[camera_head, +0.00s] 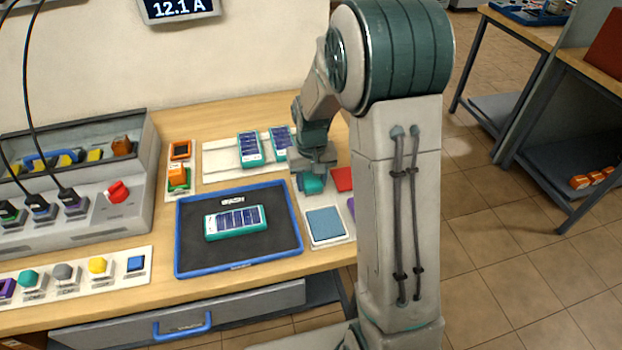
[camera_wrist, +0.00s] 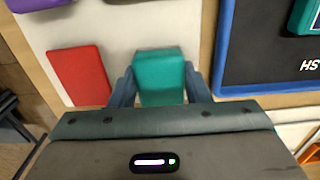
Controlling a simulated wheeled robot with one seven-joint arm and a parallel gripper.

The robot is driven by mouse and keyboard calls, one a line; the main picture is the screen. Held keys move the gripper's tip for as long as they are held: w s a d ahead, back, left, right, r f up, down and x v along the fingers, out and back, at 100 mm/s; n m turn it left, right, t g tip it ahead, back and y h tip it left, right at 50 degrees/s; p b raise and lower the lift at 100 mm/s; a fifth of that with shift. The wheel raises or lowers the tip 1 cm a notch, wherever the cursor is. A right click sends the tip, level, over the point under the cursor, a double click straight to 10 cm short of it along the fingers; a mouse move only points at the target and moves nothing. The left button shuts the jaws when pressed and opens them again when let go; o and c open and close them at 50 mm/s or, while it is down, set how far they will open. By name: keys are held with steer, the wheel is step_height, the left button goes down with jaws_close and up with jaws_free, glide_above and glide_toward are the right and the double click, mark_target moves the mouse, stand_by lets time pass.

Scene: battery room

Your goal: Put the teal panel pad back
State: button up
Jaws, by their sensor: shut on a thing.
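The teal panel pad (camera_head: 313,184) is a small block held at the tip of my gripper (camera_head: 314,172), over the far part of the white pad panel (camera_head: 308,208). In the wrist view the teal pad (camera_wrist: 160,72) sits between the two fingers of my gripper (camera_wrist: 160,80), which are shut on its sides. The white panel (camera_wrist: 150,28) shows beyond it. A red pad (camera_wrist: 77,75) lies beside the teal one on the panel. I cannot tell whether the teal pad touches the panel. My arm partly hides the panel in the head view.
A blue-rimmed dark tray (camera_head: 180,232) holding a teal battery pack (camera_head: 235,222) lies beside the panel. A blue-grey pad (camera_head: 325,223) and a purple pad (camera_head: 350,207) occupy the panel's near part. A white rack (camera_head: 218,162) with two packs stands behind.

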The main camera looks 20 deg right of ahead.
mark_target(312, 179)
steer(key=shift+f, duration=0.25)
steer(key=o, duration=1)
steer(key=shift+r, duration=0.1)
steer(key=shift+c, duration=0.2)
steer(key=shift+r, duration=0.1)
step_height(312, 179, up, 11)
steer(key=s+r+t, duration=0.1)
steer(key=s+r, duration=0.1)
steer(key=s, duration=0.8)
steer(key=s+r+t, duration=0.1)
steer(key=s+t, duration=0.1)
steer(key=s, duration=0.8)
steer(key=shift+s+r, duration=0.3)
steer(key=shift+r, duration=0.05)
